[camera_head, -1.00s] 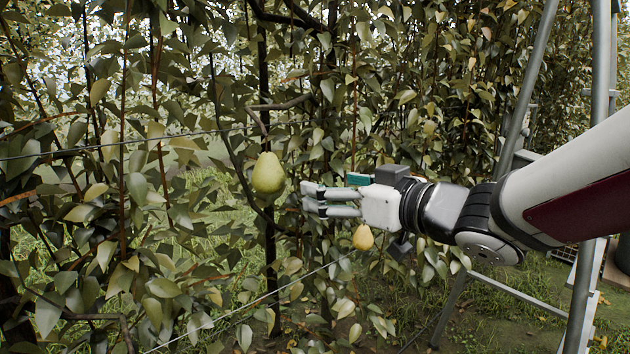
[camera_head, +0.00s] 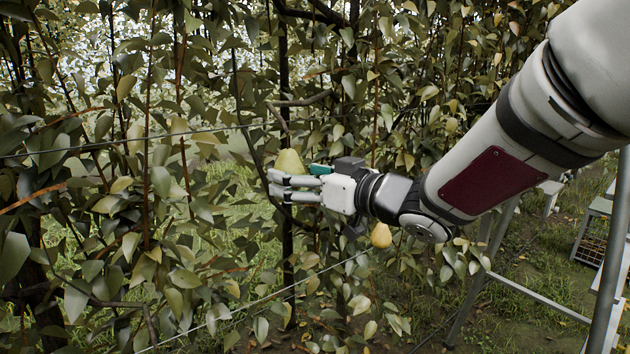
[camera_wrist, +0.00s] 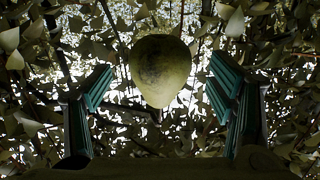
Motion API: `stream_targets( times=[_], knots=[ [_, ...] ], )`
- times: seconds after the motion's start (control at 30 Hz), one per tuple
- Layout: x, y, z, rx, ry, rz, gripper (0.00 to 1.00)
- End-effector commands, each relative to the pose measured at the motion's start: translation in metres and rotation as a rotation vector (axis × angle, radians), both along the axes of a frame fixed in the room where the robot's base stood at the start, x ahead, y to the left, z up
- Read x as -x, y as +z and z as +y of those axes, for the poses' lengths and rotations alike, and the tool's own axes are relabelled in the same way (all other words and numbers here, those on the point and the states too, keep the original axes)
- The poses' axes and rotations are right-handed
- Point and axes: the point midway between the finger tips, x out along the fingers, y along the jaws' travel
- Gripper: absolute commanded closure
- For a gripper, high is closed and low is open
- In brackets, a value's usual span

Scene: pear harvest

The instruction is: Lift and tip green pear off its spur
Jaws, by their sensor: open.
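The green pear (camera_head: 289,162) hangs among the leaves in the head view, its lower part hidden behind my gripper (camera_head: 277,186). My gripper is open and reaches in from the right at the level of the pear's lower part. In the wrist view the pear (camera_wrist: 160,70) hangs large and centred between the two open teal-padded fingers of my gripper (camera_wrist: 160,92), with clear gaps on both sides. Its spur is not distinct in either view.
A smaller yellow pear (camera_head: 381,235) hangs below my wrist. A bare branch (camera_head: 300,101) and trellis wires cross near the green pear. Dense leaves surround it. A metal ladder (camera_head: 525,285) stands at the right, with a crate (camera_head: 592,250) beyond.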

Motion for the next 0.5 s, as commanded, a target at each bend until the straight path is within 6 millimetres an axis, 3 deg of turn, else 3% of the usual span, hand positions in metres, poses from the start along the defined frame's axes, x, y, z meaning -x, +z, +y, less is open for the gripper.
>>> stream_targets(
  times=[0.2, 0.5],
  knots=[
    [-0.017, -0.001, 0.018, 0.001, 0.001, -0.001, 0.24],
    [-0.022, -0.001, 0.022, 0.001, -0.001, -0.001, 0.24]
  ],
)
